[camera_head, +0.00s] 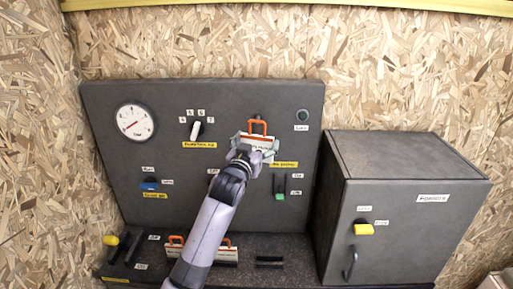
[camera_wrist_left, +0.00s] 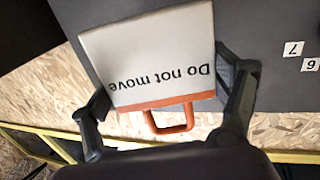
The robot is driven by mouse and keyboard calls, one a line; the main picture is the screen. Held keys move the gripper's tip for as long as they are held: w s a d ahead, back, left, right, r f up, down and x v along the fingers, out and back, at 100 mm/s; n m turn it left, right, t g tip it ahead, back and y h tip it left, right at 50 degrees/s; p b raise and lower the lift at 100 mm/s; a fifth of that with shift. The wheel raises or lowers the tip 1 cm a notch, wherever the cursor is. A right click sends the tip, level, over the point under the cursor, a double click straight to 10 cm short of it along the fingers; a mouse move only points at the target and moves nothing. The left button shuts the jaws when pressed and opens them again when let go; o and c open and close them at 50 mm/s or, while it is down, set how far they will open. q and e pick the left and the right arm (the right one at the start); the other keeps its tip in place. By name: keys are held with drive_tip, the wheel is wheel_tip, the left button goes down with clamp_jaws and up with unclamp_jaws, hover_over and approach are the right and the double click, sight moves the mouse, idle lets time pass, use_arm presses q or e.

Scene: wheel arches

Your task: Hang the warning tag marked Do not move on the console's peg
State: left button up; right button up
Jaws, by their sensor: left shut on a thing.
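The warning tag (camera_head: 257,141) is a white plate with an orange band and an orange loop. In the left wrist view the tag (camera_wrist_left: 150,48) reads "Do not move", upside down. My left gripper (camera_head: 257,152) is shut on the tag, one finger at each side edge, and holds it in front of the console (camera_head: 225,103), loop up in the head view. A small dark piece, perhaps the peg (camera_head: 257,117), shows just above the loop. I cannot tell whether the loop is around it or only in front of it. My right gripper is not in view.
More orange-banded tags (camera_head: 174,248) stand in a holder on the console's lower ledge, partly behind my left arm. The console panel carries a dial (camera_head: 135,122), a white selector (camera_head: 196,130) and a green slider (camera_head: 279,196). A grey cabinet (camera_head: 400,230) with a yellow latch stands at right.

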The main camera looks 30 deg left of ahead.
sight(261, 131)
use_arm(q)
drive_tip(key=shift+w+a+f+b, duration=0.1)
drive_tip(key=shift+w+a+b, duration=0.15)
drive_tip(key=shift+w, duration=0.2)
drive_tip(key=shift+w+a+f+b, duration=0.1)
drive_tip(key=shift+w+a+b, duration=0.15)
drive_tip(key=shift+w, duration=0.2)
drive_tip(key=shift+w+a+f+b, duration=0.15)
drive_tip(key=shift+w+a+b, duration=0.2)
drive_tip(key=shift+w, duration=0.3)
drive_tip(key=shift+w+a+f+b, duration=0.15)
drive_tip(key=shift+w+a, duration=0.35)
drive_tip(key=shift+w, duration=0.15)
drive_tip(key=shift+w+a+f+b, duration=0.15)
drive_tip(key=shift+w+a+b, duration=0.2)
drive_tip(key=shift+w, duration=0.3)
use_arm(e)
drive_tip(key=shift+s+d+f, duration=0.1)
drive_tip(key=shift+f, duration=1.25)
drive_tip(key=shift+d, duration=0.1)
use_arm(q)
drive_tip(key=o, duration=1.1)
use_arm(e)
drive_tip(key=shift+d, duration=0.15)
